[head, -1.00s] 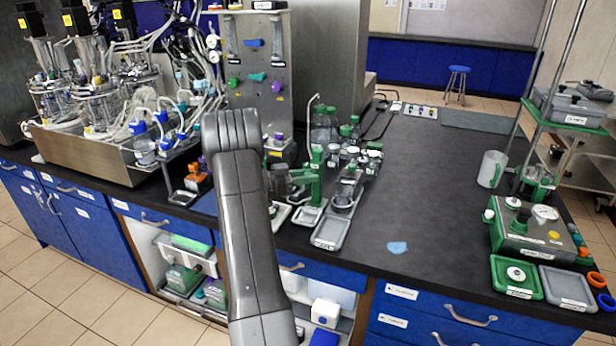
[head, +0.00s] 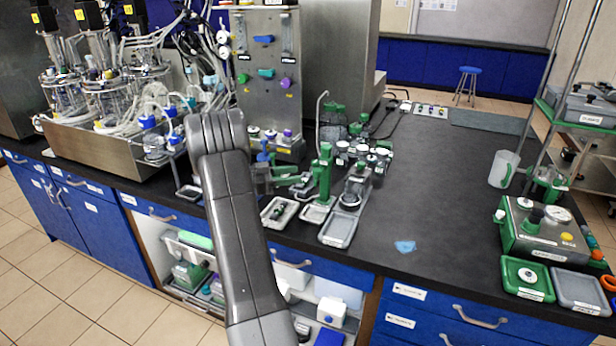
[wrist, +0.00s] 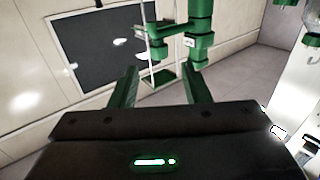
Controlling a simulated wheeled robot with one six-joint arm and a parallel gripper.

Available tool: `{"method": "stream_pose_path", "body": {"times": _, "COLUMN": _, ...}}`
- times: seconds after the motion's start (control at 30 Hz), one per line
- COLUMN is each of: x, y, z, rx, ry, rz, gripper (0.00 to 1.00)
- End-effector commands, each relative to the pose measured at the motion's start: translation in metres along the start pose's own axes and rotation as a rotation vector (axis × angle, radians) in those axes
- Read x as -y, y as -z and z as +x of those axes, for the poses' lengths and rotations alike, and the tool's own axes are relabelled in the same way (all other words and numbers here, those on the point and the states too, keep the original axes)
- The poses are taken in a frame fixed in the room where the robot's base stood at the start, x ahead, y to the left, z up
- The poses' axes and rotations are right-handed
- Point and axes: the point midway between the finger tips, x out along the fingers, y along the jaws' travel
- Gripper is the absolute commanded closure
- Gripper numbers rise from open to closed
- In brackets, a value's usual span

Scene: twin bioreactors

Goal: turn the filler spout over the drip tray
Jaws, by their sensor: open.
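The filler appears to be the green upright stand (head: 325,175) on the black bench in the head view, with a thin pale tube rising beside it. Small trays sit around its foot: one under it (head: 314,214), a grey one in front (head: 339,231); labels are too small to tell which is the drip tray. My gripper (head: 287,176) is left of the stand, partly behind my arm. In the wrist view its green fingers (wrist: 162,90) are apart and empty. The green stand (wrist: 201,30) rises beyond the right finger, with a side arm (wrist: 152,30) between the fingers.
A steel panel with coloured knobs (head: 265,75) stands behind. Bioreactor vessels (head: 105,95) are at left.

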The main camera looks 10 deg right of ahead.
Motion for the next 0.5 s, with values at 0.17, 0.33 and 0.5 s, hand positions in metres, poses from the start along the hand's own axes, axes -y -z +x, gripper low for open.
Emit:
{"method": "stream_pose_path", "body": {"times": 0.17, "x": 0.0, "y": -0.002, "z": -0.037, "rx": 0.001, "ry": 0.002, "rz": 0.001, "gripper": 0.57}}
{"method": "stream_pose_path", "body": {"times": 0.33, "x": 0.0, "y": -0.001, "z": -0.055, "rx": 0.001, "ry": 0.001, "rz": -0.001, "gripper": 0.57}}
{"method": "stream_pose_path", "body": {"times": 0.5, "x": 0.0, "y": 0.0, "z": -0.06, "rx": 0.0, "ry": 0.0, "rz": -0.001, "gripper": 0.57}}
